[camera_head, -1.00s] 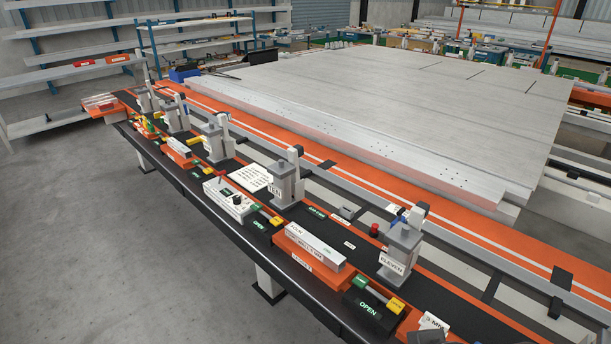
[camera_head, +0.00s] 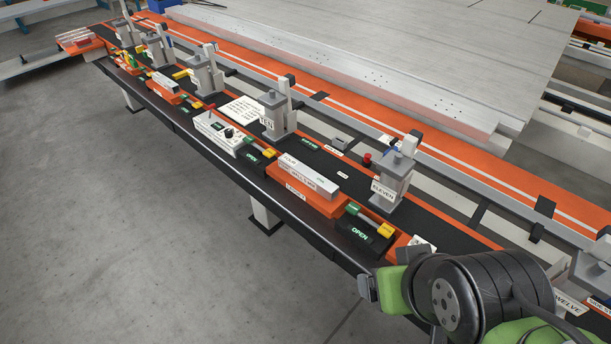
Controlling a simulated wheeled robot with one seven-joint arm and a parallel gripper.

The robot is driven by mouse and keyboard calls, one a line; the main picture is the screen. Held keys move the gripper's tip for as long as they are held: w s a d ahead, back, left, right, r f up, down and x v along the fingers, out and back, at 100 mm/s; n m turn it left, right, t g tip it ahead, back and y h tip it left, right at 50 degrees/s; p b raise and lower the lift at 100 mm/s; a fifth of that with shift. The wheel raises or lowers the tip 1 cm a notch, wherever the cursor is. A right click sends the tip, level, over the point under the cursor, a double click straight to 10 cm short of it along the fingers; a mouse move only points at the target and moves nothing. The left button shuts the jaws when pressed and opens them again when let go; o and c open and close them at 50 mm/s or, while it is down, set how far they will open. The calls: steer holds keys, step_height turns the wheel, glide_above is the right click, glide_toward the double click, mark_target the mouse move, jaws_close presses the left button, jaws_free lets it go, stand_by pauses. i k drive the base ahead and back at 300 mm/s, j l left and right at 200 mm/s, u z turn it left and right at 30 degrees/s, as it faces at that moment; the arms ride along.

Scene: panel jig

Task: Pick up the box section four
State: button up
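Part of my arm, dark with green parts, shows at the lower right, to the right of the bar and nearer the camera.
A clamp post labelled ELEVEN (camera_head: 394,178) stands just right of the bar, and post TEN (camera_head: 275,115) stands behind it to the left. An OPEN switch block (camera_head: 364,232) sits to its right. A white control box (camera_head: 218,131) is to the left. Grey floor in front is clear.

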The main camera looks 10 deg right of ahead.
mark_target(326, 188)
steer(key=i+j+u, duration=0.1)
steer(key=i+j, duration=1.1)
steer(key=j, duration=0.1)
